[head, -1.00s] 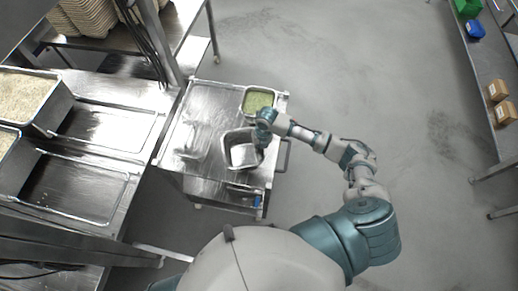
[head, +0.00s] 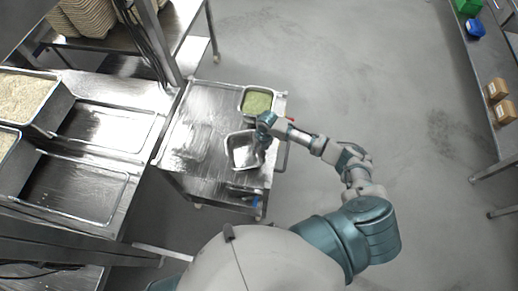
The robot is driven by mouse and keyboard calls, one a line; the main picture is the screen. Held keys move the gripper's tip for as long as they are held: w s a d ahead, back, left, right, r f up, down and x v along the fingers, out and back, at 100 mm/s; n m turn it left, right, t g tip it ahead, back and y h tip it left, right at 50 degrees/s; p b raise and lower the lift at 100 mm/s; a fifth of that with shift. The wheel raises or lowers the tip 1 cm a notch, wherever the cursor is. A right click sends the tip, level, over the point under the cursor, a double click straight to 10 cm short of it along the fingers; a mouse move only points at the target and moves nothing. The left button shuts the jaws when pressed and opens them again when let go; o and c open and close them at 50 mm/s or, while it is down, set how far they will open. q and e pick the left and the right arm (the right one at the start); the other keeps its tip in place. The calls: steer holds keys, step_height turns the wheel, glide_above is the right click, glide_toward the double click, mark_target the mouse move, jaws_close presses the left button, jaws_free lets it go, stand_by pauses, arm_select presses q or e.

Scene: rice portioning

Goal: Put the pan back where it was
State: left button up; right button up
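An empty metal pan (head: 241,161) is over the top of the steel cart (head: 187,146), near the cart's right side. I cannot tell whether it rests on the cart. My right gripper (head: 263,143) is at the pan's upper right rim, pointing down. Its fingers are small and partly hidden by the wrist, so I cannot tell whether they are shut on the rim. My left gripper is out of view.
A pan of green food (head: 257,102) sits at the cart's upper right corner, close to my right wrist. A steel counter (head: 146,155) with rice pans (head: 22,97) and empty rectangular wells stands left. The cart's left half is clear.

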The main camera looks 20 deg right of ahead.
steer(key=shift+d+r, duration=0.25)
steer(key=r, duration=0.2)
steer(key=d+r, duration=0.1)
steer(key=r, duration=0.3)
steer(key=shift+d+r, duration=0.1)
steer(key=shift+d, duration=0.2)
step_height(320, 180, up, 4)
steer(key=shift+s+a+r, duration=0.1)
steer(key=shift+r, duration=0.5)
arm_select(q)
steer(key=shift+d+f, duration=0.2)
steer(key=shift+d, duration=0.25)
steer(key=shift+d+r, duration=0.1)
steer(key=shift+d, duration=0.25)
arm_select(e)
steer(key=shift+d+f, duration=0.1)
steer(key=shift+d, duration=0.25)
